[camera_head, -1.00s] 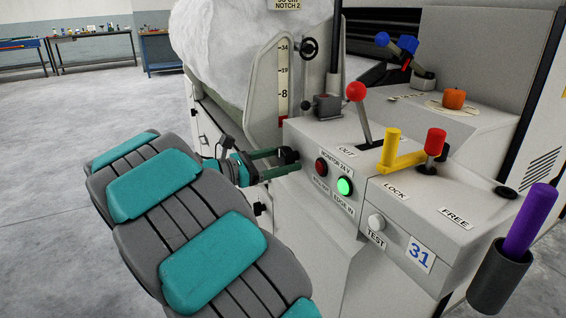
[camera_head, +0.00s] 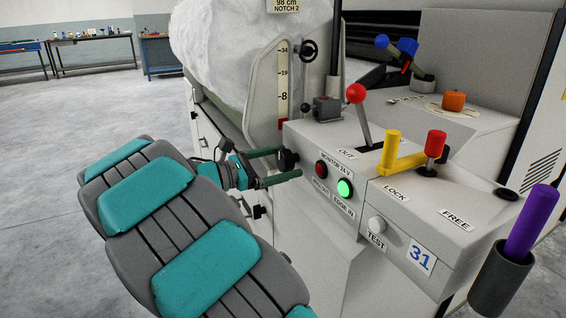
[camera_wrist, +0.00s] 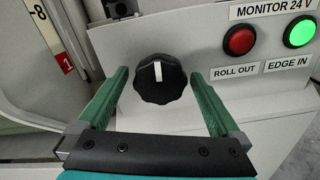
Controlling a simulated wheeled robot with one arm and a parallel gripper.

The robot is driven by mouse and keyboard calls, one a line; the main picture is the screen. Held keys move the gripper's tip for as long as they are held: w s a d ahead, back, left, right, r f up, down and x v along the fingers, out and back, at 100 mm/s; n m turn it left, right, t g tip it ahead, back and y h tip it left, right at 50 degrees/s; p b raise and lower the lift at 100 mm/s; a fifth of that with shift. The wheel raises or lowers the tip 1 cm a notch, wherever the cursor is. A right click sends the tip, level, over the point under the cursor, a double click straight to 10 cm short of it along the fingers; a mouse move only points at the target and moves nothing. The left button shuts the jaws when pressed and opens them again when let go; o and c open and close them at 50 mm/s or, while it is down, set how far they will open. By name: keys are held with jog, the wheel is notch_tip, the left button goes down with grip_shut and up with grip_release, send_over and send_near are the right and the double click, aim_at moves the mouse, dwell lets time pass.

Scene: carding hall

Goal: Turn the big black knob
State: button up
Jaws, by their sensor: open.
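The big black knob (camera_wrist: 160,78) sits on the light grey machine front, with a scalloped rim and a white pointer mark that points almost straight up in the wrist view. In the head view the knob (camera_head: 288,160) shows side-on at the left end of the control box. My gripper (camera_wrist: 160,92) is open, with one green finger on each side of the knob and a visible gap to it on both sides. In the head view my gripper (camera_head: 288,162) reaches the box from the left. How deep the fingertips sit around the knob is hard to tell.
Right of the knob are a red button (camera_wrist: 239,40) and a lit green button (camera_wrist: 299,32). On the box top stand a red-balled lever (camera_head: 356,94), a yellow handle (camera_head: 392,150) and a red-topped lever (camera_head: 434,145). A purple cylinder (camera_head: 530,218) stands in a dark cup at right.

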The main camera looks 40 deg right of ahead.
jog(key=v, duration=0.7)
jog(key=shift+a, duration=0.25)
